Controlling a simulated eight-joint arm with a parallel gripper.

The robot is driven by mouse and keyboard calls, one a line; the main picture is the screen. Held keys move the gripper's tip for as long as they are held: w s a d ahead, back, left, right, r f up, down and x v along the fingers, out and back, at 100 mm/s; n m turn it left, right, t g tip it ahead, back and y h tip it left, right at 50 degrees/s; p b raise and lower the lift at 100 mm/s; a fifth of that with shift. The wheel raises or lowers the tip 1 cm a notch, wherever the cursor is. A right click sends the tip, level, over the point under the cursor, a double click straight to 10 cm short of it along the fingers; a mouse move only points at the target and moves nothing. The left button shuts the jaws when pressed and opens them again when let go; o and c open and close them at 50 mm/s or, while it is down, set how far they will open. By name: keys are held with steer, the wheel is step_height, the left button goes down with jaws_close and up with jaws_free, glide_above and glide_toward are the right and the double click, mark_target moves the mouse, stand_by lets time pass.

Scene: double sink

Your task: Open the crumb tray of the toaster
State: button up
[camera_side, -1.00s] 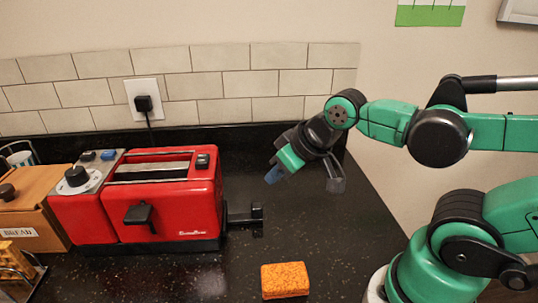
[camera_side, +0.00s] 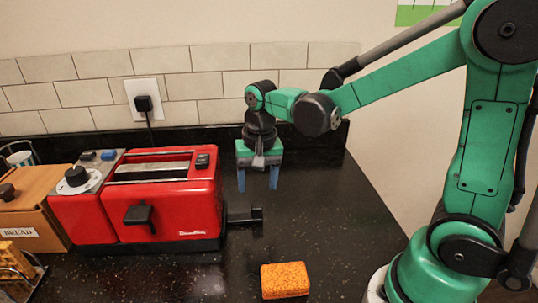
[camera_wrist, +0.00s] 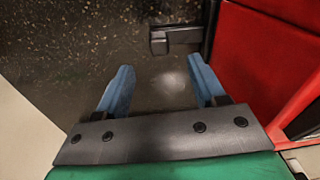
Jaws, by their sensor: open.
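The red toaster (camera_side: 165,200) stands on the dark counter with its slots on top. A black lever (camera_side: 140,215) is on its front. A black handle (camera_side: 243,216) sticks out low from its right end; I take it for the crumb tray's handle. In the wrist view the handle (camera_wrist: 176,39) lies beyond my fingertips, beside the red wall of the toaster (camera_wrist: 270,50). My gripper (camera_side: 258,184) points down, open and empty, above the counter behind the handle. Its blue fingers also show in the wrist view (camera_wrist: 162,78), apart, with bare counter between them.
An orange sponge (camera_side: 285,280) lies on the counter in front. A wooden bread box (camera_side: 35,205) stands left of the toaster. A plug and cord (camera_side: 146,108) run from the wall behind the toaster. The counter right of the handle is clear.

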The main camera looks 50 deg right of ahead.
mark_target(257, 205)
steer(key=shift+w+d+f+m+g, duration=0.15)
steer(key=shift+f+m+g, duration=0.15)
steer(key=shift+f, duration=0.2)
steer(key=shift+w+a+f+m+g, duration=0.1)
steer(key=shift+w+f+m+g, duration=0.15)
steer(key=shift+f, duration=0.25)
steer(key=shift+s+f, duration=0.1)
steer(key=shift+f, duration=2.5)
jaws_close()
